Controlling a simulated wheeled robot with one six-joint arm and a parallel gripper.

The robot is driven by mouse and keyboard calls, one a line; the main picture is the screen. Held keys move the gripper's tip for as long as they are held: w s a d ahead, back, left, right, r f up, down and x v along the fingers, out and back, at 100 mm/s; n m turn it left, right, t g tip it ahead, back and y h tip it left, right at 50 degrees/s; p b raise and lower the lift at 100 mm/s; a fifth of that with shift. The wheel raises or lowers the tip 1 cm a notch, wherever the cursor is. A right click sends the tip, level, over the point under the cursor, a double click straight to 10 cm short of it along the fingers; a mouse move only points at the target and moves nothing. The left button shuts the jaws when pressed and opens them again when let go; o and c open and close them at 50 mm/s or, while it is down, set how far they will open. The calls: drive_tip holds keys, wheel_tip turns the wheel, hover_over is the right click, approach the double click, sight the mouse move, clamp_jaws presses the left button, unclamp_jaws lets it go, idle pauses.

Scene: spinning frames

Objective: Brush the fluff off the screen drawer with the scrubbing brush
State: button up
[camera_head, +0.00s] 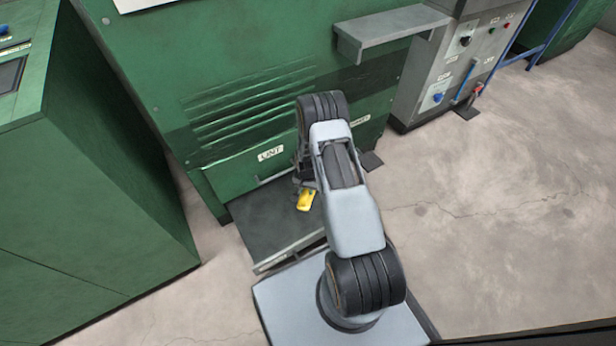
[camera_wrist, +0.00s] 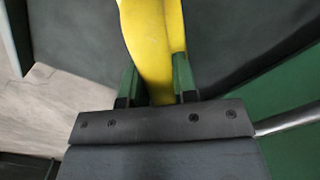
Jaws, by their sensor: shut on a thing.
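The screen drawer (camera_head: 268,226) is pulled out low at the front of the green machine, below a label reading LINT. Its dark flat surface also shows in the wrist view (camera_wrist: 235,40). My gripper (camera_wrist: 157,85) is shut on a yellow thing, which looks like the scrubbing brush (camera_wrist: 153,35). In the head view the yellow brush (camera_head: 306,199) shows over the drawer, beside my arm. Its bristles are hidden, so I cannot tell whether it touches the drawer. I cannot make out any fluff on the visible part of the drawer.
The green machine (camera_head: 230,60) stands behind the drawer, with a grey shelf (camera_head: 390,28) jutting out above. A green cabinet (camera_head: 80,200) stands at the left. A grey control panel (camera_head: 450,75) is at the upper right. The concrete floor (camera_head: 500,200) at the right is clear.

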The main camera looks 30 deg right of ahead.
drive_tip(key=shift+a+r+p, duration=0.1)
drive_tip(key=shift+r+p, duration=1.95)
drive_tip(key=shift+r, duration=1.75)
drive_tip(key=shift+r, duration=0.15)
